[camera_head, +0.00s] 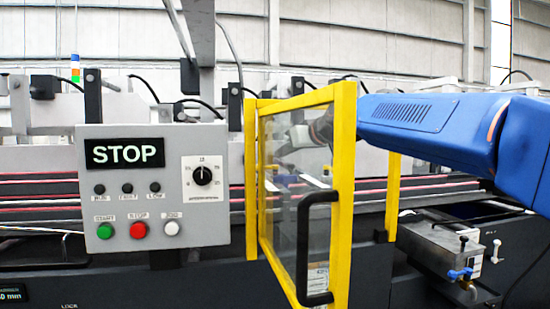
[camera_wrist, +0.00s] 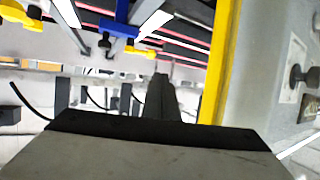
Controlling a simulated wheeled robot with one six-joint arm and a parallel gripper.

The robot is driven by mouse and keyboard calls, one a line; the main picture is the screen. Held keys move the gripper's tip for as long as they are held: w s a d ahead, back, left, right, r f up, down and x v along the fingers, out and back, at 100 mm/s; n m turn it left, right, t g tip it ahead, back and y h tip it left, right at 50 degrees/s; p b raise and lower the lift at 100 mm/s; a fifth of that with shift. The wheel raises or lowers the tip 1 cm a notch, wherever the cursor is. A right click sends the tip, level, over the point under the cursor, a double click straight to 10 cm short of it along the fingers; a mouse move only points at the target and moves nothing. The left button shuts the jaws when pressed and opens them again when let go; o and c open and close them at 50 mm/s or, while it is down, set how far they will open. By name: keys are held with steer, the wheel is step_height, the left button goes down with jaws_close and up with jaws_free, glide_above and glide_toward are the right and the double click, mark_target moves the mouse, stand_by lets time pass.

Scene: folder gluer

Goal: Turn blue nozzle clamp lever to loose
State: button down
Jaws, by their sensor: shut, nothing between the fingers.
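A blue part (camera_wrist: 118,27) with a crossbar and an upright shows at the top of the wrist view, with yellow pieces beside it. It may be the blue nozzle clamp lever, but I cannot tell its setting. My gripper (camera_wrist: 160,82) is shut and empty, its fingers below and apart from the blue part in that picture. In the head view, my blue arm reaches in from the right behind the yellow door frame. My wrist shows dimly through the clear pane, and I cannot make out the nozzle clamp lever there.
The yellow-framed guard door (camera_head: 343,190) with a black handle (camera_head: 302,245) stands ajar. Its yellow frame (camera_wrist: 217,62) is close to my gripper's right in the wrist view. A control box (camera_head: 150,195) with a STOP display is left. A small blue valve handle (camera_head: 460,273) is lower right.

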steer(key=w+d+n+g+y, duration=0.1)
steer(key=w+d, duration=0.2)
steer(key=d, duration=0.1)
steer(key=shift+n, duration=0.3)
steer(key=x, duration=1.4)
steer(key=shift+a+f, duration=0.15)
steer(key=shift+a, duration=0.15)
steer(key=shift+a, duration=0.1)
steer(key=shift+w+a+f, duration=0.15)
steer(key=shift+w+a, duration=0.25)
steer(key=shift+a, duration=0.05)
